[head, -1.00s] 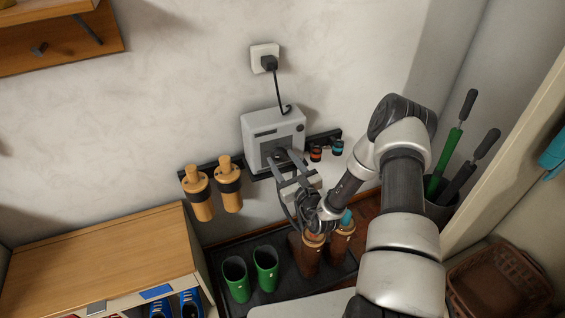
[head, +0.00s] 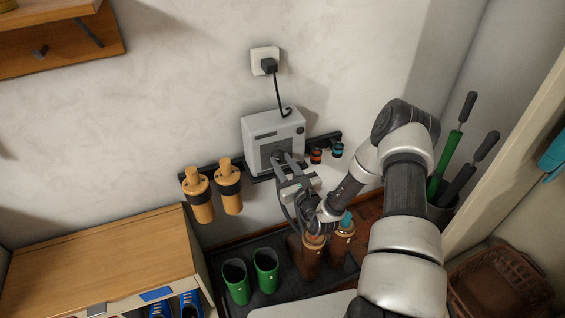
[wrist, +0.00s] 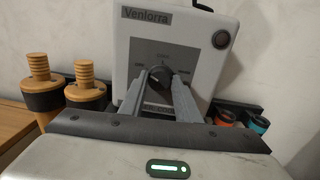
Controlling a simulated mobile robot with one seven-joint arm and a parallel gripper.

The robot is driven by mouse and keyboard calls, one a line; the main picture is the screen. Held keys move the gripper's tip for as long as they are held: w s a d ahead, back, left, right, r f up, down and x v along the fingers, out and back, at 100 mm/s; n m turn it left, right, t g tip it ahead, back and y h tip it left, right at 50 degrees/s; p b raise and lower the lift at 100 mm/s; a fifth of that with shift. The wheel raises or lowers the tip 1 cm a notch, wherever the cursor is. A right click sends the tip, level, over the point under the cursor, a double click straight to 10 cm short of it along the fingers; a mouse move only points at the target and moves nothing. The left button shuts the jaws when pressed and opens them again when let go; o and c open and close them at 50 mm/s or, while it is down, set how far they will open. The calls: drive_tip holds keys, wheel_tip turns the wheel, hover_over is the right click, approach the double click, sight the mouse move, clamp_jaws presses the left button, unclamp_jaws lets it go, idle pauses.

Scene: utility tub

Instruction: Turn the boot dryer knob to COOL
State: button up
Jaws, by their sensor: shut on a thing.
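The boot dryer (head: 274,128) is a light grey box on the wall, marked "Venlorra" in the wrist view (wrist: 205,25). Its dark round knob (wrist: 157,76) sits on a grey dial panel with small labels around it. COOL reads at the bottom of the panel, partly between my fingers; the label at the left looks like OFF. My gripper (wrist: 158,80) comes from below and in front, its two fingers shut on the knob's sides. In the head view my gripper (head: 279,160) hides the knob. I cannot tell which label the knob points to.
A dark rail holds two tan wooden-handled pieces (head: 229,185) at left and small red and blue-ringed pieces (head: 337,149) at right. Green boots (head: 266,270) and brown boots stand on a dark tray below. A plug (head: 269,63) is in the wall socket above.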

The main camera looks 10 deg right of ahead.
drive_tip(key=m+p, duration=0.2)
drive_tip(key=m, duration=0.5)
drive_tip(key=shift+d+t, duration=0.1)
drive_tip(key=shift+t, duration=0.2)
drive_tip(key=m+p, duration=0.2)
drive_tip(key=m, duration=0.4)
drive_tip(key=shift+f+h, duration=0.15)
drive_tip(key=shift+h, duration=0.15)
drive_tip(key=o, duration=1)
drive_tip(key=shift+o, duration=0.2)
drive_tip(key=p+v, duration=0.2)
drive_tip(key=v, duration=1.5)
drive_tip(key=shift+s, duration=0.25)
